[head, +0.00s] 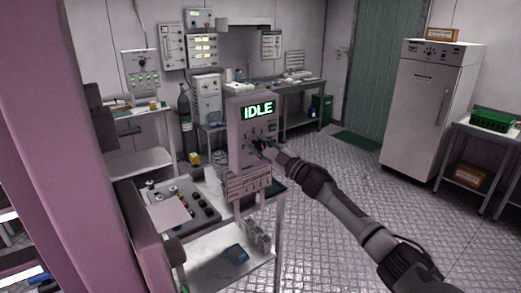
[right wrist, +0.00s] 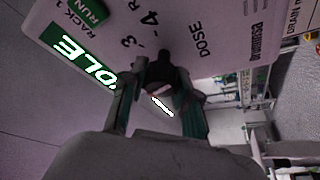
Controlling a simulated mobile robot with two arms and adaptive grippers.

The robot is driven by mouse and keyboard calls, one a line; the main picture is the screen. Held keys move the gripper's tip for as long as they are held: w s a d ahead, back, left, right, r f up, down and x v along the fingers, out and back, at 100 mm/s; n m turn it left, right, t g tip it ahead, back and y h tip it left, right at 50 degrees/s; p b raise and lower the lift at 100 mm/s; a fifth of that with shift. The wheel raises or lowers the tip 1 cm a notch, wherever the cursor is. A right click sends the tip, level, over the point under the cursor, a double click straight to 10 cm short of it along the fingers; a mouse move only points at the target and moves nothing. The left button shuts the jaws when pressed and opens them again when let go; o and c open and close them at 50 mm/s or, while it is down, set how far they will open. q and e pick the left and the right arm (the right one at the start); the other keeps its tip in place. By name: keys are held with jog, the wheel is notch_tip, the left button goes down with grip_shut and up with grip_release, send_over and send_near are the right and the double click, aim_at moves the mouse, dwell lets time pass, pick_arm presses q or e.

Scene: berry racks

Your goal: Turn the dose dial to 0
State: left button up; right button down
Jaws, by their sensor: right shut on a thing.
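The control box (head: 239,142) stands upright on a cart, with a lit green display reading IDLE (head: 258,110). My right gripper (head: 262,147) is at the box's front, below the display. In the right wrist view my right gripper (right wrist: 160,88) is shut on the dark dose dial (right wrist: 158,72), one finger on each side. The panel is rotated in that view. The word DOSE and scale marks 3 and 4 show by the dial; the other numbers are hidden. A white mark shows between the fingers, but I cannot tell which number the dial points to. My left gripper is not in view.
A green RUN button (right wrist: 85,12) sits on the panel near the display. The cart's tray (head: 172,214) holds several small items left of the box. A white fridge (head: 430,105) stands at the right. The floor between them is open.

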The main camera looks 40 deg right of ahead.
jog(key=n+g, duration=0.1)
jog(key=n, duration=0.1)
jog(key=n+y, duration=0.1)
jog(key=n, duration=0.2)
jog(key=shift+g, duration=0.4)
jog(key=n+g, duration=0.1)
jog(key=n, duration=0.3)
jog(key=shift+g+p, duration=0.3)
jog(key=n+g+p, duration=0.1)
jog(key=n+p, duration=0.1)
jog(key=n, duration=0.2)
jog(key=n+g+h+p, duration=0.1)
jog(key=n+p, duration=0.1)
jog(key=shift+p, duration=0.35)
jog(key=shift+f+n+p, duration=0.15)
jog(key=shift+n+p, duration=0.2)
jog(key=shift+n, duration=0.05)
jog(key=shift+f, duration=0.1)
jog(key=c, duration=0.8)
grip_release()
jog(key=shift+c, duration=0.2)
